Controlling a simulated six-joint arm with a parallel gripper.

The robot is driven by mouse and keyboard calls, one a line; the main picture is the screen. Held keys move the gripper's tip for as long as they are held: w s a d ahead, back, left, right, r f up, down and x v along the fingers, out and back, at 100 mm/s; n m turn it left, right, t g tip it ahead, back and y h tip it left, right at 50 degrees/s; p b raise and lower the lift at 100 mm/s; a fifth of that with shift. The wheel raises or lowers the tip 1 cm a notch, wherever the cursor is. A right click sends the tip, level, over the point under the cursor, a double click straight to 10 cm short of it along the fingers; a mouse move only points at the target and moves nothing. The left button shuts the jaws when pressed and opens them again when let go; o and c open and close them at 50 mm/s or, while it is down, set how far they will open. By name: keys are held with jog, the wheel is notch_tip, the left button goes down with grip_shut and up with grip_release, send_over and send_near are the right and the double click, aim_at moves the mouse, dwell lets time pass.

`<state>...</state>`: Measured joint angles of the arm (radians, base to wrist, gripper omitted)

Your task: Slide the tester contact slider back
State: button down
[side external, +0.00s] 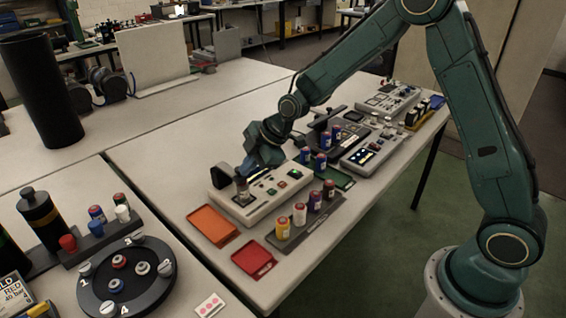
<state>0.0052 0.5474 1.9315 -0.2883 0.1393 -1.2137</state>
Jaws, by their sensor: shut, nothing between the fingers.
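The tester (262,196) is a light grey box with a panel of small buttons and a lit green display (295,174), in the middle of the table. A small upright post with a dark top (242,190) stands at its left end, and a dark block (221,174) is behind it. I cannot tell for sure which part is the contact slider. My gripper (250,170) is shut and empty. It is low over the back left part of the tester, close to the post; I cannot tell whether it touches.
An orange tray (212,225) and a red tray (253,260) lie in front. A dark rack (318,222) of several coloured cylinders stands at the tester's front right. More devices (374,148) fill the table to the right. A round black carousel (127,285) is front left.

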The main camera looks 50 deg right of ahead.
aim_at(238, 168)
jog(key=shift+w, duration=2.85)
jog(key=shift+s, duration=0.15)
jog(key=shift+s+a+r, duration=0.1)
jog(key=shift+s+r, duration=0.05)
jog(key=shift+s, duration=0.3)
jog(key=shift+s+a+r, duration=0.1)
jog(key=shift+s, duration=0.35)
jog(key=shift+s+a+r, duration=0.1)
jog(key=shift+s+r, duration=0.1)
jog(key=shift+s, duration=0.85)
jog(key=v, duration=1)
